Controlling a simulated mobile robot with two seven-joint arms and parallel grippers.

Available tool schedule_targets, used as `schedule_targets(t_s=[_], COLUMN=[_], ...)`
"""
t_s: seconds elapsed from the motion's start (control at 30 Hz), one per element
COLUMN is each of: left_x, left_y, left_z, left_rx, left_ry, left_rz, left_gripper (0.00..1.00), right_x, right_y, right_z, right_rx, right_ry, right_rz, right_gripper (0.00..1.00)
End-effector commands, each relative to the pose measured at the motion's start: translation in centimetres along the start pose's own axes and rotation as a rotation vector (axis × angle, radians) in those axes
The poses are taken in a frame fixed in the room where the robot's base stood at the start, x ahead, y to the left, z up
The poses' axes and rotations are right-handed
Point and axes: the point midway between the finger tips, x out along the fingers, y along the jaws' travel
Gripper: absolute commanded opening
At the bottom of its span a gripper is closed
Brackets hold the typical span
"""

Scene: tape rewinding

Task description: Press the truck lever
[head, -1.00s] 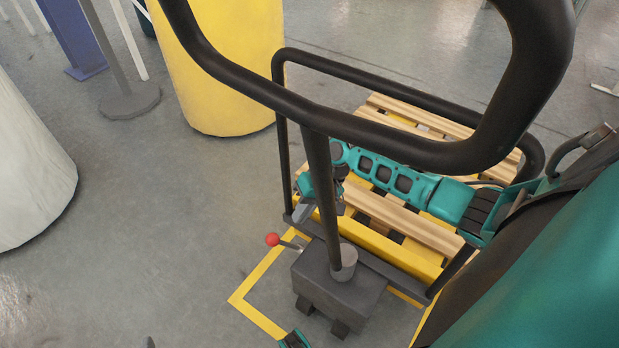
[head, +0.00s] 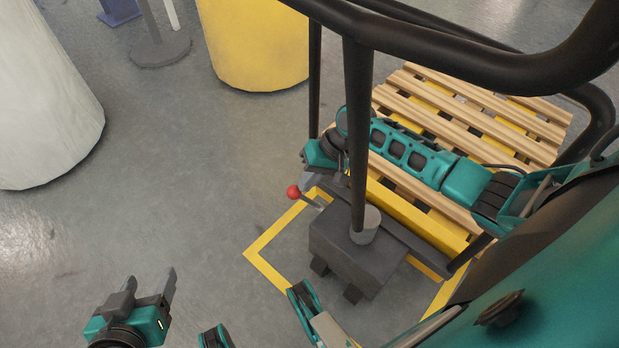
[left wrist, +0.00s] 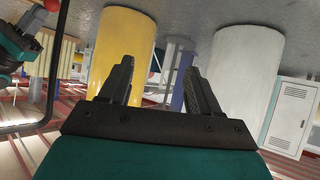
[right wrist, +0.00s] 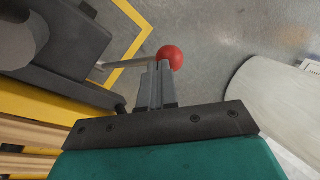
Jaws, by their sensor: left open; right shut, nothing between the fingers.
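The truck lever is a short rod with a red ball knob (head: 294,191), sticking out from the left side of the dark truck base (head: 345,247). The knob also shows in the right wrist view (right wrist: 170,57) and at the top left of the left wrist view (left wrist: 52,5). My right gripper (right wrist: 158,70) is shut and empty, its fingertips right at the knob; I cannot tell whether they touch it. In the head view its fingers are hard to make out. My left gripper (head: 148,284) is open and empty at the lower left, well away from the lever.
A black tubular handle (head: 440,55) rises over the truck. A wooden pallet (head: 480,110) lies behind the base. A yellow drum (head: 255,45) and a white drum (head: 45,110) stand at the back and left. The floor between them is free.

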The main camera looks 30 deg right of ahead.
Motion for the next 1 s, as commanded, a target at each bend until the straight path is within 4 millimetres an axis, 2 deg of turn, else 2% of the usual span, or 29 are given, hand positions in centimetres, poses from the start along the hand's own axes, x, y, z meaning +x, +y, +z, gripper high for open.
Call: schedule_targets(t_s=[0.2, 0.4, 0.63, 0.77, 1.0], left_x=[-0.8, -0.6, -0.8, -1.2, -2.3], left_y=[-0.3, -0.8, -0.7, -0.7, -0.9], left_z=[-1.4, -0.3, -0.1, -0.9, -2.3], left_rx=[0.0, 0.001, 0.001, 0.002, 0.009], left_ry=[0.014, 0.0, -0.007, -0.005, 0.003], left_rz=[-0.012, -0.022, -0.021, -0.022, -0.032], left_gripper=[0.62, 0.62, 0.62, 0.62, 0.62], right_x=[1.5, 2.2, 1.9, 0.7, -4.2], right_y=[-1.6, -1.6, -1.7, -2.4, -5.2], right_z=[1.5, 1.7, 1.7, 1.7, 1.7], right_rx=[0.0, -0.001, -0.001, -0.002, -0.004], right_ry=[-0.005, -0.002, -0.001, -0.001, 0.0], right_rz=[-0.002, -0.001, 0.0, 0.0, -0.001], right_gripper=[0.0, 0.0, 0.0, 0.0, 0.0])
